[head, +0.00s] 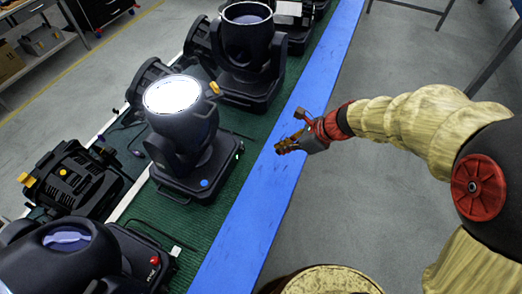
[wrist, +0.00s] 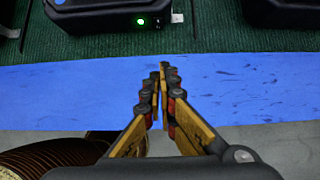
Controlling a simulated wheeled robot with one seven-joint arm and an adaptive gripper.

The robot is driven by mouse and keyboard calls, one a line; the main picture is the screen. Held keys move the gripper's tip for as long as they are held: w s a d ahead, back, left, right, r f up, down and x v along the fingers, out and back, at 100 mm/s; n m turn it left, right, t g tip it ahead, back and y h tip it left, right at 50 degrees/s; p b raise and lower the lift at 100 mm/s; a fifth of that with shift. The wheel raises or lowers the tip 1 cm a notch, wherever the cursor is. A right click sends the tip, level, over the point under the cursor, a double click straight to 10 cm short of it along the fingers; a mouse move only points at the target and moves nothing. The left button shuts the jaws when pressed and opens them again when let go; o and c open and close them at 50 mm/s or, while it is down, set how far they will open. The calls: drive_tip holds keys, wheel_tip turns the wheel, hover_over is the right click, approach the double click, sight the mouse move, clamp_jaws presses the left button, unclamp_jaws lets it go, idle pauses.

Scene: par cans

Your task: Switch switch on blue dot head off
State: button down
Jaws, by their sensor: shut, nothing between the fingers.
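The head with the blue dot (head: 183,130) is a black moving-head light with a bright lit lens, standing upright on the green mat in the head view. Its blue dot (head: 204,183) is on the near corner of its base. In the wrist view, a black base (wrist: 105,12) is at the top left, with a glowing green light (wrist: 141,21) and a small switch-like part beside it, too small to read. My gripper (head: 281,147) is over the blue strip, to the right of that base and apart from it. In the wrist view my gripper (wrist: 160,72) is shut and empty, pointing toward the bases.
Another light (head: 248,50) stands behind, and one with a red dot (head: 75,255) is in front. A black unit with yellow parts (head: 78,180) lies to the left. The blue strip (head: 262,200) edges the green mat.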

sight(243, 149)
drive_tip(key=b+x, duration=0.2)
drive_tip(key=x, duration=0.8)
drive_tip(key=shift+a+f+b, duration=0.1)
drive_tip(key=shift+f+b, duration=0.15)
drive_tip(key=shift+b, duration=0.15)
drive_tip(key=shift+w+a, duration=0.2)
drive_tip(key=shift+a, duration=0.4)
drive_tip(key=shift+w+a, duration=0.15)
drive_tip(key=shift+a, duration=0.4)
drive_tip(key=shift+w+a, duration=0.25)
drive_tip(key=shift+a, duration=0.4)
drive_tip(key=shift+f+b, duration=0.15)
drive_tip(key=shift+b, duration=0.2)
drive_tip(key=b, duration=0.3)
drive_tip(key=shift+w+a+f+y, duration=0.1)
drive_tip(key=shift+a+f+y, duration=0.1)
drive_tip(key=shift+f+y, duration=0.2)
drive_tip(key=shift+a+r, duration=0.1)
drive_tip(key=shift+r, duration=0.25)
drive_tip(key=shift+r, duration=0.15)
